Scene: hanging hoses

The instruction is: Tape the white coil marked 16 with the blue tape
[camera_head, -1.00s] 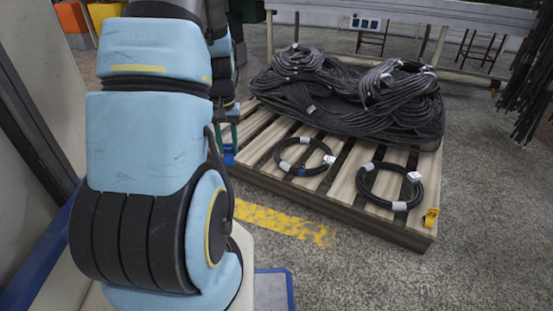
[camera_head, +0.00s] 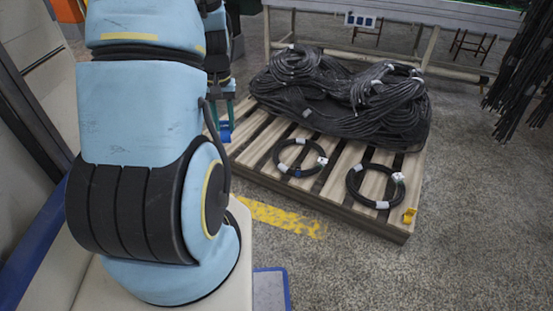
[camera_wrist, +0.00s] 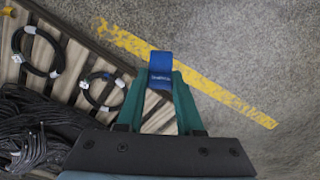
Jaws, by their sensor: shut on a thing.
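My gripper (camera_wrist: 160,88) has two teal fingers and is shut on a small blue tape piece (camera_wrist: 160,66), held at its tips. The tape also shows in the head view (camera_head: 225,131), beside the pallet's left edge. Two coils lie flat on the pallet, apart from the gripper. Both are black with white bands: the left coil (camera_head: 281,163) also has a small blue patch, and the right coil (camera_head: 352,186) carries a white tag. In the wrist view they are the nearer coil (camera_wrist: 84,88) and the farther coil (camera_wrist: 17,51). No number is readable, and I see no white coil.
A wooden pallet (camera_head: 330,184) bears the coils and a large heap of black hoses (camera_head: 340,115) at its back. A yellow piece (camera_head: 409,215) sits at its front right corner. A yellow floor line (camera_head: 275,217) runs in front. Dark hoses hang at right (camera_head: 520,85). The floor at right is clear.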

